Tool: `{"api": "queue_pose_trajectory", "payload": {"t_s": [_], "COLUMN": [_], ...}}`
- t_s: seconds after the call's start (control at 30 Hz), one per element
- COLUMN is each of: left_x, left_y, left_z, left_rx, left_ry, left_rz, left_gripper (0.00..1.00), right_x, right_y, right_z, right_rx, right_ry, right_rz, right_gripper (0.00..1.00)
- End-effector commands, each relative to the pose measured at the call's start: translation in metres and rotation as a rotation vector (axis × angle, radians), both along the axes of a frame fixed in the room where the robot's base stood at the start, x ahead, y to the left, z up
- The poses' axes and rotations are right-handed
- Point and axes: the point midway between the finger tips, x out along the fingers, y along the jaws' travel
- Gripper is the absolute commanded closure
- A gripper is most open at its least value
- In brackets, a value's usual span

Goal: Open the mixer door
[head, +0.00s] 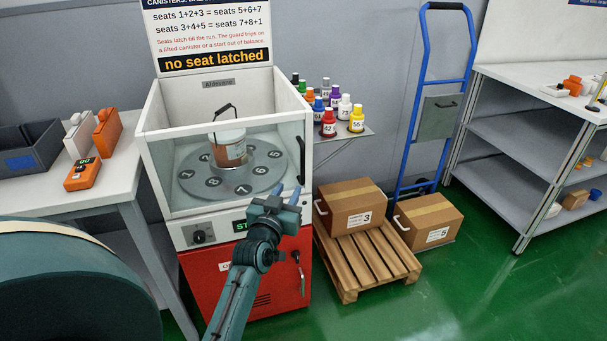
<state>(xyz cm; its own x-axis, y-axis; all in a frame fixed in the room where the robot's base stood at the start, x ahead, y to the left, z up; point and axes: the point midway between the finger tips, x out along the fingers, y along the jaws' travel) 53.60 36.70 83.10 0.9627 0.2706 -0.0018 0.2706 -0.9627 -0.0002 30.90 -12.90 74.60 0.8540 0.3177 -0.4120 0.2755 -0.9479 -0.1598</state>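The mixer is a white cabinet with a clear front door (240,185), which looks shut. A dark upright handle (301,158) is at the door's right edge. Through the door I see a grey turntable with numbered seats (268,178) and a canister (229,150) with a brown label and a raised wire handle. My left gripper (286,194) is in front of the door's lower right part, just below the handle in the picture. Its fingers are apart with nothing visible between them. Whether it touches the door, I cannot tell. My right gripper is not in view.
A red cabinet base (285,285) is under the mixer. A side shelf (345,137) to its right holds several coloured bottles. A pallet (350,275) with a box and a blue hand truck (415,130) stand right. A table (110,185) is left. Green floor is clear at lower right.

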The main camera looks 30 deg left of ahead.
Motion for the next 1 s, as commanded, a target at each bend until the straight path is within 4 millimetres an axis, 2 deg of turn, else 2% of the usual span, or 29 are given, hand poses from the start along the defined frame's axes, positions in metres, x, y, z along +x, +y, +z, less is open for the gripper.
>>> {"api": "queue_pose_trajectory", "payload": {"t_s": [0.17, 0.4, 0.6, 0.8, 1.0], "left_x": [0.021, 0.07, 0.104, 0.121, 0.125], "left_y": [0.006, 0.02, 0.03, 0.034, 0.036], "left_z": [0.002, 0.002, 0.001, 0.001, 0.002], "left_rx": [-0.001, 0.0, 0.0, 0.001, 0.001], "left_ry": [-0.004, -0.005, -0.002, -0.002, -0.002], "left_rz": [0.002, 0.001, 0.001, 0.0, 0.001], "left_gripper": [0.7, 0.7, 0.7, 0.7, 0.7], "right_x": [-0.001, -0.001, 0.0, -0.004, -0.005], "right_y": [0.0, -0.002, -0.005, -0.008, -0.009], "right_z": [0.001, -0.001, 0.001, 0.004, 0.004], "right_rx": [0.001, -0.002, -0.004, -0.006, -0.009], "right_ry": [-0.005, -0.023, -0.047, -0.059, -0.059], "right_rz": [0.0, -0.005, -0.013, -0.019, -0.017], "right_gripper": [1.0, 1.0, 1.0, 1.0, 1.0]}}
